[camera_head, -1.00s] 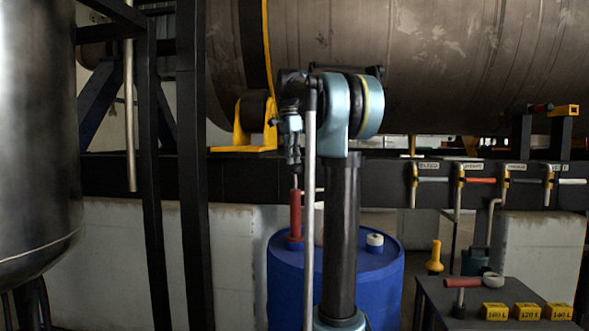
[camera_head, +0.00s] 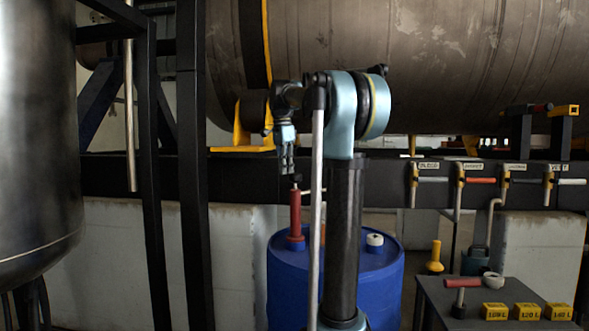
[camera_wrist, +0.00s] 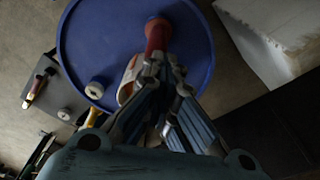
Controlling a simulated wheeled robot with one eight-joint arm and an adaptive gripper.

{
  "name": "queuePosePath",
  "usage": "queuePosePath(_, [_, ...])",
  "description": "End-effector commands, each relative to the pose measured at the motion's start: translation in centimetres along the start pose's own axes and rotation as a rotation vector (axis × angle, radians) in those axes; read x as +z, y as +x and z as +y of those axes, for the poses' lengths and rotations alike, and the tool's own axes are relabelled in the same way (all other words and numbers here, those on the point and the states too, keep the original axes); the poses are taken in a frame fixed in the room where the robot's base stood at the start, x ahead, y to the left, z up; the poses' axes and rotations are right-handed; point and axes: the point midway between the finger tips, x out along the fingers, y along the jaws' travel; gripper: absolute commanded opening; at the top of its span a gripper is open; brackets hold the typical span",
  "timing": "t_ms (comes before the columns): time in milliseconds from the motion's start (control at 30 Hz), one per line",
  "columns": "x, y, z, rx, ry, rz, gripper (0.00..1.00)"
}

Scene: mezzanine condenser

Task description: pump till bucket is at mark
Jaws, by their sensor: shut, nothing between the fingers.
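The red hand pump (camera_head: 296,215) stands upright on the blue drum (camera_head: 290,285), with a dark knob (camera_head: 296,178) on top. In the wrist view the pump (camera_wrist: 157,35) rises from the drum lid (camera_wrist: 110,30), partly behind my fingers. My gripper (camera_head: 286,172) points down just above and slightly left of the knob. It is shut and empty; in the wrist view its fingertips (camera_wrist: 168,72) are close to the pump top, and I cannot tell whether they touch it. An orange and white object (camera_wrist: 128,82) shows beside the pump, partly hidden. I cannot make out a bucket or its mark.
A white cap (camera_head: 375,240) sits on the drum lid. At right, a dark table (camera_head: 435,297) carries a red-handled tool (camera_head: 461,283) and yellow litre blocks (camera_head: 527,312). Valve levers (camera_head: 481,180) line the beam behind. A metal tank (camera_head: 35,130) stands left.

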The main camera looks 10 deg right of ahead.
Motion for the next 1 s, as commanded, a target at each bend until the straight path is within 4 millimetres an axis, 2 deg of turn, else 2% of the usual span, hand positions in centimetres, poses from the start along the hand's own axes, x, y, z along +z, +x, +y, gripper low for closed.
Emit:
queuePosePath(300, [0.2,-0.1,0.0,0.000,0.000,-0.001,0.00])
queuePosePath(467, [0.2,-1.2,0.0,0.000,0.000,-0.001,0.00])
queuePosePath(1000, [0.2,-10.0,-0.1,0.001,-0.001,-0.001,0.00])
